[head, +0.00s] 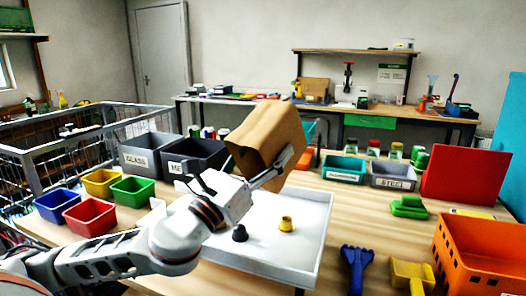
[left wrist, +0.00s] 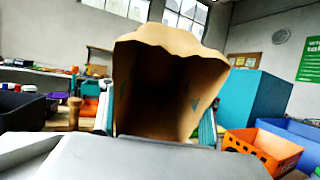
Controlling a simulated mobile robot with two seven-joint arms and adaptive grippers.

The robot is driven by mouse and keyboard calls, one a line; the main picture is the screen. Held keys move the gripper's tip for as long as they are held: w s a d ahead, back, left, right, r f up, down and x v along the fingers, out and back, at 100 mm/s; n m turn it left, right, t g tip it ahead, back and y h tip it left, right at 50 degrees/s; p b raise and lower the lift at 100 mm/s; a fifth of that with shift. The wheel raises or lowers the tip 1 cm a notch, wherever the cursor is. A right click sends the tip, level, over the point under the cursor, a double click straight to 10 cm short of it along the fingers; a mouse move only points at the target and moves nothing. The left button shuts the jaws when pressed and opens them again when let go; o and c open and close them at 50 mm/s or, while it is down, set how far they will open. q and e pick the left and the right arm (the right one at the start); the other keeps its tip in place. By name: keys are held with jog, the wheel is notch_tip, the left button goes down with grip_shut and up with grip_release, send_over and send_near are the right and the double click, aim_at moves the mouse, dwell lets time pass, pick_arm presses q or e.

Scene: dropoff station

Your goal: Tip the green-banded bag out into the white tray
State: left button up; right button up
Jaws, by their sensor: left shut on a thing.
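A brown paper bag (head: 268,135) is held in the air above the white tray (head: 310,240), tilted well over. No green band shows on the sides in view. My left gripper (head: 284,168) is shut on the bag. In the left wrist view the bag's open mouth (left wrist: 165,48) faces the camera, between the fingers (left wrist: 158,118); its inside is dark and I cannot tell whether anything is in it. In the tray lie a black piece (head: 240,233) and a yellow piece (head: 286,223), apart from each other. My right gripper is not in view.
Grey bins (head: 150,152) and small blue, red, yellow and green bins (head: 90,217) stand left of the tray. Teal and grey bins (head: 343,169) stand behind right. A blue brush (head: 357,266), yellow scoop (head: 411,275) and orange crate (head: 480,258) lie to the right.

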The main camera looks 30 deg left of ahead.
aim_at(265, 116)
pick_arm(q)
jog(key=r+p, duration=0.6)
jog(key=r, duration=0.2)
jog(key=shift+s+r, duration=0.15)
jog(key=shift+s, duration=0.05)
jog(key=shift+r+p, duration=0.2)
jog(key=shift+p, duration=0.25)
jog(key=shift+w+f, duration=0.1)
jog(key=shift+f, duration=0.15)
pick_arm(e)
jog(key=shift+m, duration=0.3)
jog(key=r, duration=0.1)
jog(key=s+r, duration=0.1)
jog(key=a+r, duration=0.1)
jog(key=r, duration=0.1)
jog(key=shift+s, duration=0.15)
